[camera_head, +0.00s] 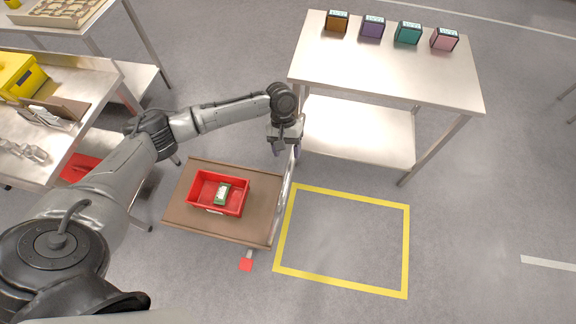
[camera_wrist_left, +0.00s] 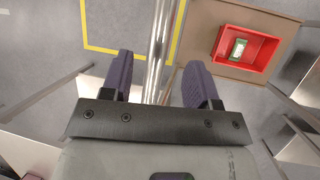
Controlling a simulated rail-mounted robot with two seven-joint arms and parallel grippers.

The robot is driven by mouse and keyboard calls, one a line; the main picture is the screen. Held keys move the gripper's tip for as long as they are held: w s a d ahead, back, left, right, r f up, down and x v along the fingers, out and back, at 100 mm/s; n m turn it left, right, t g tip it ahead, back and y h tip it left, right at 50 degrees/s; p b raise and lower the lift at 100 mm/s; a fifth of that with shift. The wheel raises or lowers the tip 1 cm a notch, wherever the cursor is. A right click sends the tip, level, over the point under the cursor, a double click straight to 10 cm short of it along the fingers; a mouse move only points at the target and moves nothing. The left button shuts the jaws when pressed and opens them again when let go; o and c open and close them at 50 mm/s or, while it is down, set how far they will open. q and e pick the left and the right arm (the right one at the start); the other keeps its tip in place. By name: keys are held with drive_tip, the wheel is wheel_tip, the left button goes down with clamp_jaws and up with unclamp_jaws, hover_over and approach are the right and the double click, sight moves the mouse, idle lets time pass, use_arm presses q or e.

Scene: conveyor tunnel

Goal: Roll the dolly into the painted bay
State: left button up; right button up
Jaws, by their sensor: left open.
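The dolly (camera_head: 178,208) has a flat brown deck and a shiny metal handle (camera_head: 286,195) along its right edge. It stands just left of the painted bay, a yellow rectangle (camera_head: 408,250) on the grey floor. The bay is empty. A red bin (camera_head: 241,203) with a small green-and-white item (camera_head: 222,193) rides on the deck. My left gripper (camera_head: 286,150) is open at the far end of the handle. In the left wrist view, the handle bar (camera_wrist_left: 157,40) runs between its two purple fingers (camera_wrist_left: 159,68); whether they touch it I cannot tell. My right gripper is not visible.
A metal table (camera_head: 390,75) with several colored boxes stands behind the bay, its front right leg near the bay's far right corner. A workbench (camera_head: 85,75) with a yellow case is at left. A red pedal (camera_head: 246,264) sticks out at the dolly's near side. Floor right of the bay is clear.

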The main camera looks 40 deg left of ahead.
sight(289, 167)
use_arm(q)
drive_tip(key=x, duration=0.6)
drive_tip(key=shift+s+d+f, duration=0.1)
drive_tip(key=shift+s+f, duration=0.05)
drive_tip(key=shift+f, duration=0.05)
clamp_jaws()
idle(0.5)
